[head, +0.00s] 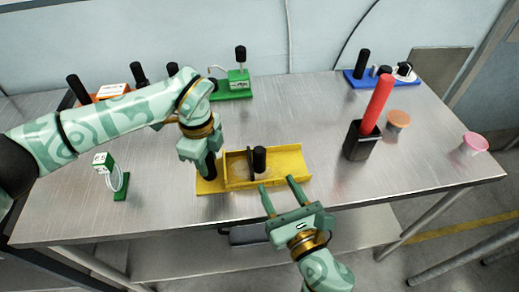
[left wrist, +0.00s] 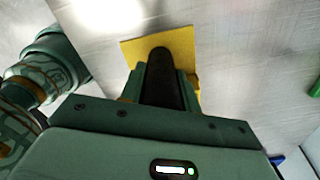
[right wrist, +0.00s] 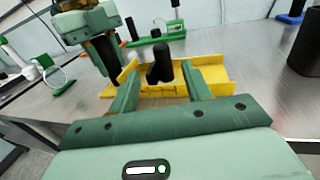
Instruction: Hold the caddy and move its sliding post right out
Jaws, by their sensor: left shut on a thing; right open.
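The yellow caddy (head: 290,168) lies on the metal table near its front edge, with a low-walled tray and a flat plate at its left end. A black post (head: 260,159) stands upright in the tray; it also shows in the right wrist view (right wrist: 161,62). My left gripper (head: 207,166) is shut on the black handle (left wrist: 162,80) at the caddy's left end, pointing down. My right gripper (head: 281,188) is open and empty at the caddy's front side, its fingers either side of the post in the right wrist view (right wrist: 160,80) but nearer the camera.
A black holder (head: 359,142) with a red stick stands to the right. Orange (head: 398,120) and pink (head: 475,143) cups are farther right. Green (head: 236,88) and blue (head: 378,80) modules stand at the back. A small green stand (head: 121,188) is at left.

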